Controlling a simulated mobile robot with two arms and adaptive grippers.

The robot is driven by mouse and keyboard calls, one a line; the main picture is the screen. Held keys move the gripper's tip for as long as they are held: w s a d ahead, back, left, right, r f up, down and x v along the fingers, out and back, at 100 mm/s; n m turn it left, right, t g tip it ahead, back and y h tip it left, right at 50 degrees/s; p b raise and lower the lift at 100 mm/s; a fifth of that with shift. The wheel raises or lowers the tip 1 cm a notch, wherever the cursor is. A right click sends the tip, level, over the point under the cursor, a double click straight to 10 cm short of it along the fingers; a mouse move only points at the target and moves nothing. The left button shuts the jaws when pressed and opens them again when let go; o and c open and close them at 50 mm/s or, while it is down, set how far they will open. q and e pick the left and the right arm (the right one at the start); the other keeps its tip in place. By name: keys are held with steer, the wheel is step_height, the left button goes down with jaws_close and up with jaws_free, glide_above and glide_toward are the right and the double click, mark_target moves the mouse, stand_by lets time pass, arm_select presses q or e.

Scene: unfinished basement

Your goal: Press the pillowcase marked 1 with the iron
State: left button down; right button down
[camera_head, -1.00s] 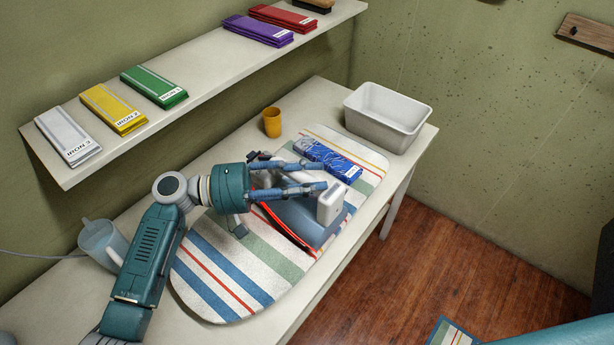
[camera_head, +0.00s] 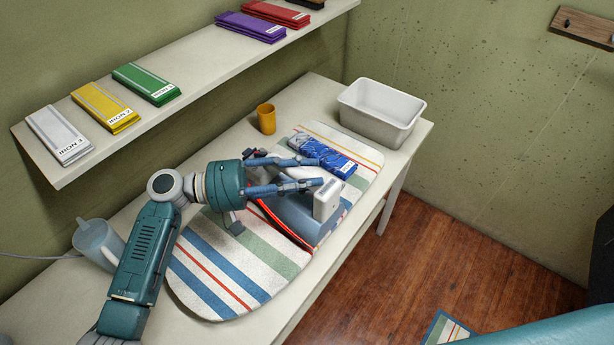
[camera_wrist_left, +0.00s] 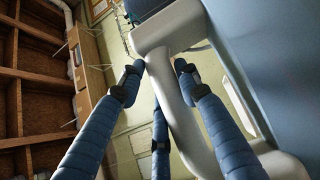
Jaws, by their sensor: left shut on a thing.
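The green folded pillowcase (camera_head: 147,84) labelled "IRON 1" lies flat on the wall shelf, left of its middle. The iron (camera_head: 304,214) has a blue-grey body, a white heel (camera_head: 327,200) and a red line along its edge. It is over the striped ironing board (camera_head: 212,273); I cannot tell whether it touches the cloth. My left gripper (camera_head: 318,173) is around the iron's handle, with its fingers partly hiding it. In the left wrist view the white handle (camera_wrist_left: 172,85) runs between the blue fingers. My right gripper does not show.
The shelf (camera_head: 200,80) also holds yellow "IRON 2" (camera_head: 105,108), white "IRON 3" (camera_head: 60,134), purple and red folded cloths. A blue patterned packet (camera_head: 325,157) lies on the board beyond the iron. An orange cup (camera_head: 266,119), white bin (camera_head: 382,113) and jug (camera_head: 98,243) stand around it.

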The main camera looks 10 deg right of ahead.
mark_target(284, 170)
arm_select(q)
steer(key=shift+w+a, duration=0.25)
steer(key=shift+w+a+b, duration=0.25)
steer(key=shift+b, duration=0.05)
steer(key=shift+w+a+b, duration=0.7)
steer(key=shift+s+d, duration=0.6)
steer(key=shift+s, duration=0.05)
stand_by(1.4)
steer(key=shift+w+r+p, duration=0.15)
steer(key=shift+r+p, duration=0.85)
steer(key=shift+r, duration=0.1)
steer(key=shift+r+p, duration=2.2)
steer(key=shift+r, duration=1.45)
steer(key=shift+f, duration=0.1)
